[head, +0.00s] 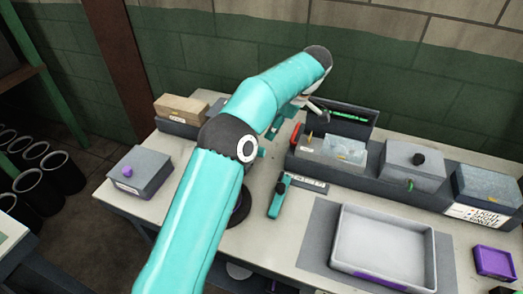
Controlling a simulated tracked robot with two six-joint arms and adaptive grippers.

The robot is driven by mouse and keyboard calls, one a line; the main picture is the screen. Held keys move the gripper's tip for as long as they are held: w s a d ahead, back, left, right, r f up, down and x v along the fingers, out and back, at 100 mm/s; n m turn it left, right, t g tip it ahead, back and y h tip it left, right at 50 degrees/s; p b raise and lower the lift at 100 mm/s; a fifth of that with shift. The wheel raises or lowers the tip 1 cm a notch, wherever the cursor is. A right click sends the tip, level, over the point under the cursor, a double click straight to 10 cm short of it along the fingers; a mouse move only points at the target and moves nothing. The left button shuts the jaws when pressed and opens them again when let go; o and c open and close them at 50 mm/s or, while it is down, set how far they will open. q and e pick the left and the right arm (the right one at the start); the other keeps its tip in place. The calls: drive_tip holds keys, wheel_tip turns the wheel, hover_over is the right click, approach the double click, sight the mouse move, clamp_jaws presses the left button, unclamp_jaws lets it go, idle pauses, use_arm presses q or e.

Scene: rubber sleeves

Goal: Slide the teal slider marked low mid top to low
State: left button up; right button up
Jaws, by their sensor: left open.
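A small teal piece with a dark part on it (278,197) lies on the bench right of my arm; it looks like the teal slider. A grey strip with small lettering (306,183) is beside it, too small to read, so I cannot tell which mark the slider is at. My left gripper (316,108) is small and partly hidden behind my teal arm, beyond the slider near the dark panel. It is open, with nothing seen in it, and apart from the slider. My right gripper is not in view.
A dark box with a green-lit strip (349,115) and a clear-lidded box (340,152) stand behind. Grey boxes with knobs stand at left (140,170) and right (412,162). A grey tray (385,215) is at front right, a purple tray (494,262) beyond it.

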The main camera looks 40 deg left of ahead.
use_arm(q)
drive_tip(key=x, duration=1)
drive_tip(key=shift+s+a+f+p, duration=0.1)
drive_tip(key=shift+f+p, duration=0.15)
drive_tip(key=shift+p, duration=0.1)
clamp_jaws()
